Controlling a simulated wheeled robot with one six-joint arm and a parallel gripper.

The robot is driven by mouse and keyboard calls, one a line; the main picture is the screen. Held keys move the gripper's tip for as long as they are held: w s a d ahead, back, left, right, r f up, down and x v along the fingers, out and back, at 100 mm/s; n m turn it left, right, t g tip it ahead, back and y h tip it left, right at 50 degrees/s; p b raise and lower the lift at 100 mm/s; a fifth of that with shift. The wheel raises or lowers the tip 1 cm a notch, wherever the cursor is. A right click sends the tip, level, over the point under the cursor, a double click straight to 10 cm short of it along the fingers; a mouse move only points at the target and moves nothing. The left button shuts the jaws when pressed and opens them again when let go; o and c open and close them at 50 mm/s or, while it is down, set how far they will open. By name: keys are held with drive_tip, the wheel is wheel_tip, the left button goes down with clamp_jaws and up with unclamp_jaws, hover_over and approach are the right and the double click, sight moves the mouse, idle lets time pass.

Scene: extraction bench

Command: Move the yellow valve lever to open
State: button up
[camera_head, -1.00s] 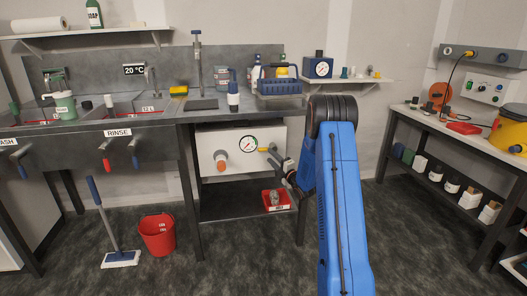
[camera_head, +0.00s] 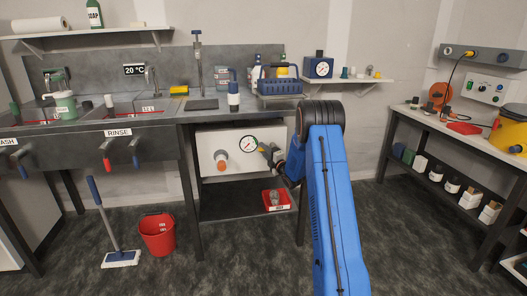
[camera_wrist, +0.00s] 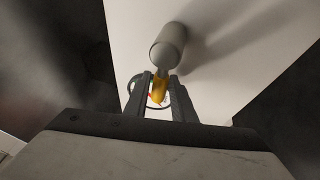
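The yellow valve lever (camera_head: 262,147) is on the white panel under the bench, just right of the round gauge. In the wrist view the yellow lever (camera_wrist: 159,86) lies between my two fingertips, below a grey rounded cylinder (camera_wrist: 169,44). My gripper (camera_wrist: 159,92) is open around the lever, with slight gaps showing beside it; contact cannot be made out. In the head view my gripper (camera_head: 270,154) reaches the lever from the right and partly hides it.
The gauge (camera_head: 248,144) and an orange-tipped knob (camera_head: 221,162) sit on the white panel (camera_head: 208,145). A red tray (camera_head: 277,200) is on the shelf below. A bench leg (camera_head: 301,205) stands close to my arm.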

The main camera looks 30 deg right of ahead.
clamp_jaws()
